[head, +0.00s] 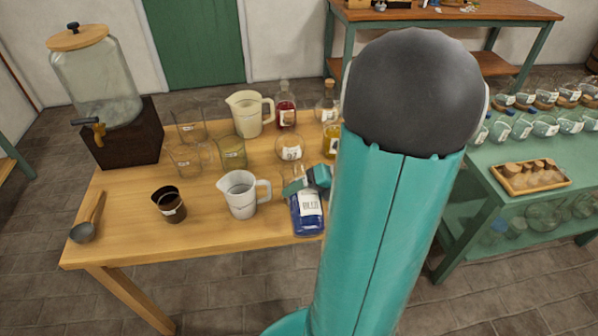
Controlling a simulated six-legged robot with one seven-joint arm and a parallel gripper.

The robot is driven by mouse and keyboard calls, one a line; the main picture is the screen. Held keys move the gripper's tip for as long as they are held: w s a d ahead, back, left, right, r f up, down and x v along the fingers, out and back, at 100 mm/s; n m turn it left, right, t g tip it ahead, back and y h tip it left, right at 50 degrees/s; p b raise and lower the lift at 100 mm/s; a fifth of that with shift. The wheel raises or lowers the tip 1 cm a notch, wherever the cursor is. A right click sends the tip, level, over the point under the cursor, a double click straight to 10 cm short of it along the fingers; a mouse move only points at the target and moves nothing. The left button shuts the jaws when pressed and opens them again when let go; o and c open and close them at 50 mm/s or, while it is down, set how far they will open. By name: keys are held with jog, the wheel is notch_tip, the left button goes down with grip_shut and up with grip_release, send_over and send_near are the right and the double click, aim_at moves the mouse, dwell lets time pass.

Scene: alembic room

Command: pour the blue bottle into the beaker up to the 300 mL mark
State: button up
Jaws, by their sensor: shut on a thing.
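The blue bottle (308,222) has a white label and dark blue contents. It appears upright at the front edge of the wooden table, partly behind my arm. I cannot tell whether the bottle's base touches the table. My large teal arm covers the right part of the table.
A green table (480,190) with glassware is at right.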

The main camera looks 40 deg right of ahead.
jog(key=shift+s+d, duration=0.1)
jog(key=shift+w, duration=0.2)
jog(key=shift+s+r, duration=0.1)
jog(key=shift+r+m+g, duration=0.25)
jog(key=shift+m+g, duration=0.05)
dwell(1.8)
jog(key=shift+d+r+g+y, duration=0.1)
jog(key=shift+r+g+y, duration=0.4)
jog(key=shift+r, duration=0.05)
dwell(5.0)
